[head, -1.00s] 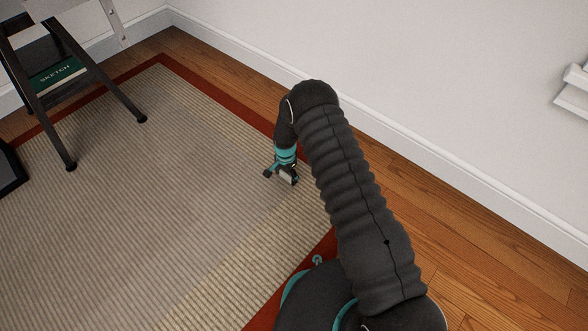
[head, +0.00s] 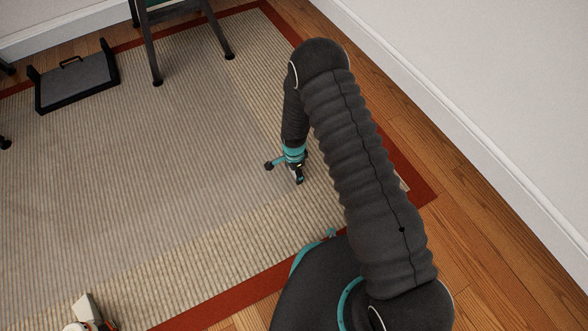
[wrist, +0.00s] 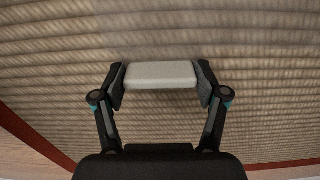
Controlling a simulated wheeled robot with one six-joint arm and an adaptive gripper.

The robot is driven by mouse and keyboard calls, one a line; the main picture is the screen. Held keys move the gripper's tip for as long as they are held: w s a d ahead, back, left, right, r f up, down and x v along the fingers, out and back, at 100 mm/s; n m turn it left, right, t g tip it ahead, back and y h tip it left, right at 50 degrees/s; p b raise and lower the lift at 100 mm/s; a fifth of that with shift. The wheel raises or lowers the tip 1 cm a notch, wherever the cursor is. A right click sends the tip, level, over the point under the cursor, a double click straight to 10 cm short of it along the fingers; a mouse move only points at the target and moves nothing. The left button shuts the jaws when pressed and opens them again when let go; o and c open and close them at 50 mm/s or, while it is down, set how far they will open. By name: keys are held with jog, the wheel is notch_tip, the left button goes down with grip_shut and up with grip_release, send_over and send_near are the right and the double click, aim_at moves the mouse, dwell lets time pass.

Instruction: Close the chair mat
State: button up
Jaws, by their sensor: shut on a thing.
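A faint, see-through greyish sheet, which looks like the chair mat (head: 170,150), lies over the ribbed beige rug in the head view. Its edges are hard to make out. My gripper (head: 298,178) is low over the rug, right of the sheet's middle. In the wrist view my gripper (wrist: 160,86) is shut on a pale grey bar (wrist: 160,74), with one finger at each end. I cannot tell whether the bar is joined to the mat. Ribbed rug fills the view behind the bar.
The rug (head: 140,280) has a red border, with wood floor (head: 470,260) beyond it. A dark footrest (head: 75,80) is at the upper left. Dark furniture legs (head: 152,55) stand at the top. A pale object (head: 85,310) is at the bottom left. A white wall rises at right.

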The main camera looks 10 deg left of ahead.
aim_at(293, 176)
jog(key=shift+s+a+f, duration=0.1)
jog(key=shift+s+a, duration=0.05)
jog(key=shift+s, duration=0.05)
jog(key=o, duration=1.7)
jog(key=shift+a, duration=0.2)
jog(key=shift+d, duration=0.1)
notch_tip(293, 176, up, 12)
jog(key=shift+r, duration=0.1)
